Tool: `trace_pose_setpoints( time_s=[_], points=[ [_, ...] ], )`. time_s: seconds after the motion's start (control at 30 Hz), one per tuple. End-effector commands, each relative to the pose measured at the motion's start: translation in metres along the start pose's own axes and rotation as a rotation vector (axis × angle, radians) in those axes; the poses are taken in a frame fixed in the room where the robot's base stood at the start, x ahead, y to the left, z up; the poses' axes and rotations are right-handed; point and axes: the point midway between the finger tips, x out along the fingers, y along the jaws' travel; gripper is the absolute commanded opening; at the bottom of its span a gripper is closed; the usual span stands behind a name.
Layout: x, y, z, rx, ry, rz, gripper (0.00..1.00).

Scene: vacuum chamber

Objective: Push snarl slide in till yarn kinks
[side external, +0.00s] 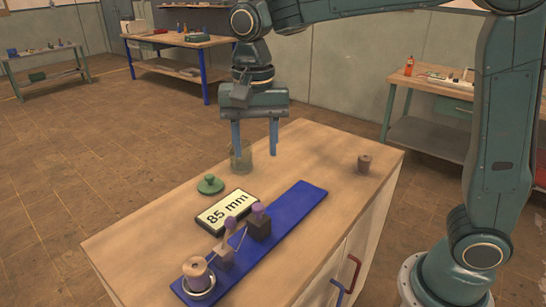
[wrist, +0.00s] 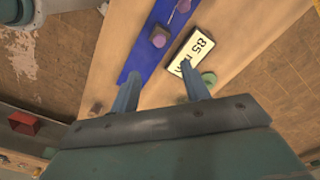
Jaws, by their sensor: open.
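A blue board (side external: 290,205) lies along the bench top. On it stand a dark block (side external: 259,223) with a purple knob (side external: 257,208) and a lighter brown block (side external: 222,254) with a purple top (side external: 230,222). A pale strand (side external: 241,238) shows between the blocks; I cannot tell whether it kinks. A wooden spool (side external: 195,272) sits in a metal ring at the board's near end. I cannot tell which block is the snarl slide. My gripper (side external: 255,153) is open and empty, pointing down above the bench, apart from the blocks. The wrist view shows the purple knob (wrist: 158,38) beyond my fingertips (wrist: 160,68).
A sign reading 85 mm (side external: 227,211) lies beside the board. A green lid (side external: 210,184) and a glass jar (side external: 241,157) stand behind it, the jar near my fingers. A small brown spool (side external: 364,163) stands at the right. The bench's far right is mostly clear.

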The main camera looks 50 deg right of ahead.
Motion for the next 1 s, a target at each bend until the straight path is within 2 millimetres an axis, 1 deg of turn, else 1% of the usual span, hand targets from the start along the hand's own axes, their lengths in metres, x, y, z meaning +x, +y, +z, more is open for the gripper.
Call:
trace_pose_setpoints(
  time_s=[0.17, 0.37, 0.57, 1.0],
  points=[
    [0.004, 0.0, 0.0, -0.001, 0.0, 0.0, 0.46],
    [0.018, 0.001, 0.0, -0.002, -0.001, 0.002, 0.46],
    [0.044, 0.001, 0.0, -0.002, -0.001, 0.003, 0.46],
    [0.11, 0.001, 0.0, -0.002, -0.001, 0.002, 0.46]
  ],
)
